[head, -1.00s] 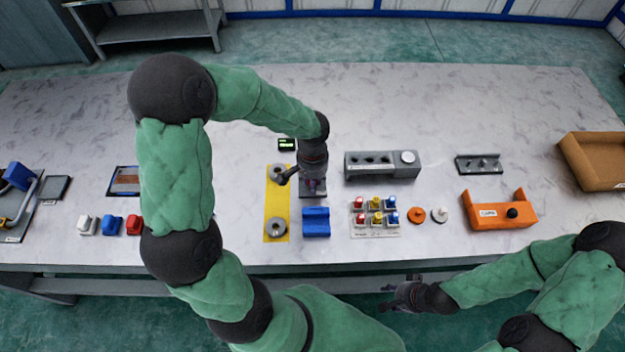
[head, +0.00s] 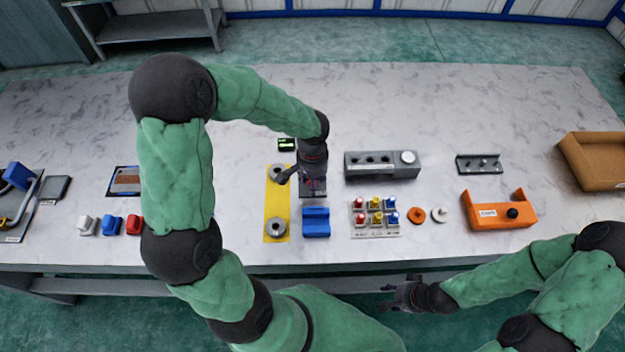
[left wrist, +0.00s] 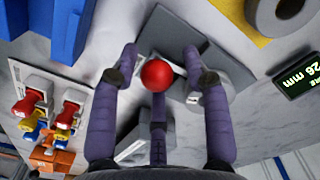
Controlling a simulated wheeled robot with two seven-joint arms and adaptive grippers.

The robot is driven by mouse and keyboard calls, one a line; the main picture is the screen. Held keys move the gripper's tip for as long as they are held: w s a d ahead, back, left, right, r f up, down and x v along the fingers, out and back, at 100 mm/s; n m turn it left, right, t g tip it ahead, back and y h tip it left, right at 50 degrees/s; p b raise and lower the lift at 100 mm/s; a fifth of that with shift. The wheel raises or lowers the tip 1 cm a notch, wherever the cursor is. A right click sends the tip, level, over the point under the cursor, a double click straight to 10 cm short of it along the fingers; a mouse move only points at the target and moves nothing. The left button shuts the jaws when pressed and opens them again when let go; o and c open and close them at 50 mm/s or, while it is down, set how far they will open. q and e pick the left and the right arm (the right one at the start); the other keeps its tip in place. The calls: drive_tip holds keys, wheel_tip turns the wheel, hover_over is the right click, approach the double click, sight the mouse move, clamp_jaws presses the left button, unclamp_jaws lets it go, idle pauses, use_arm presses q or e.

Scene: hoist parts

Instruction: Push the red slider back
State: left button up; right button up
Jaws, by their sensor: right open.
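The red slider shows as a round red knob (left wrist: 157,75) on a grey block in the left wrist view. Its dark grey base (head: 313,191) lies on the table behind the blue block in the head view, partly hidden by my gripper. My left gripper (left wrist: 160,58) is open, its purple fingers around the knob with visible gaps on either side. A small black display (left wrist: 300,78) beside the base shows a green reading in mm, its digits hard to read. My right gripper (head: 392,298) is open and empty in front of the table edge.
A yellow plate (head: 277,205) with grey rings lies left of the base. A blue block (head: 316,222) stands in front. A switch panel (head: 375,232) and a grey block with a white dial (head: 383,165) are to the right.

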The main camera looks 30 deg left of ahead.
use_arm(q)
drive_tip(key=shift+r+p, duration=2.7)
drive_tip(key=shift+r, duration=0.8)
